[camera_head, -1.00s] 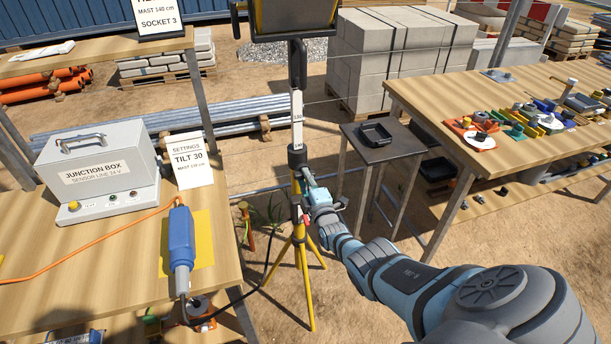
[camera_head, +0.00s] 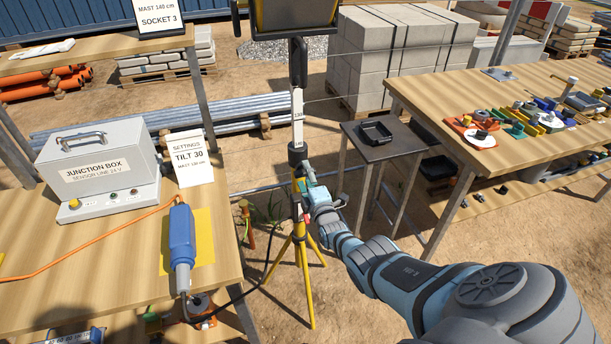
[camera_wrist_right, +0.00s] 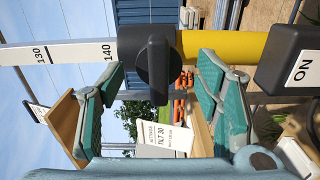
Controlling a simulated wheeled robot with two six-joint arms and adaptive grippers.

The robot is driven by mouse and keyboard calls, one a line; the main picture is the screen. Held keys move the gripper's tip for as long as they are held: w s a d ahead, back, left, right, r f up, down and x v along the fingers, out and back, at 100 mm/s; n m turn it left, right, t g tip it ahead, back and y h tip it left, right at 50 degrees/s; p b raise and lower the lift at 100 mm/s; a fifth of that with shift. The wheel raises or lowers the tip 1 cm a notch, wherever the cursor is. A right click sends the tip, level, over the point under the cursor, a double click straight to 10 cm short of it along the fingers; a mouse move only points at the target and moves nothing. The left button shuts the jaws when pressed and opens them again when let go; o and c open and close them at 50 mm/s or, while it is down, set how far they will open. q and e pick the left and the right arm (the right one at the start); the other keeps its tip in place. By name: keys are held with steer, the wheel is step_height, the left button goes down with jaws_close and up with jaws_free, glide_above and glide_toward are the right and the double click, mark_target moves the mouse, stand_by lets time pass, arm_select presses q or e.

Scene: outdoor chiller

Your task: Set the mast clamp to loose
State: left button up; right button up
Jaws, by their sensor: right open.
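The mast clamp (camera_head: 297,155) is a black collar where the pale scaled mast (camera_head: 297,105) enters the yellow tripod tube. In the right wrist view the mast lies sideways, and the clamp's black knob (camera_wrist_right: 157,65) has its bar across the mast. The 140 mark is just beside the collar. My right gripper (camera_head: 308,182) is at the tripod, just below the collar in the head view. In the wrist view its teal fingers (camera_wrist_right: 160,75) are apart, one toward each side of the knob; contact cannot be told. My left gripper is not in view.
A black box (camera_wrist_right: 293,58) marked "ON" sits on the yellow tube. A settings card (camera_head: 189,158) reads tilt 30 and mast 140 cm. The junction box (camera_head: 97,165) and blue device (camera_head: 181,240) stand on the left table. A small dark table (camera_head: 375,145) stands right of the tripod.

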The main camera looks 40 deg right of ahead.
mark_target(306, 174)
steer(key=p+v, duration=0.4)
steer(key=shift+r, duration=0.3)
steer(key=v, duration=0.2)
steer(key=b+v, duration=0.1)
steer(key=shift+f, duration=0.25)
steer(key=v, duration=1.2)
steer(key=shift+f, duration=0.1)
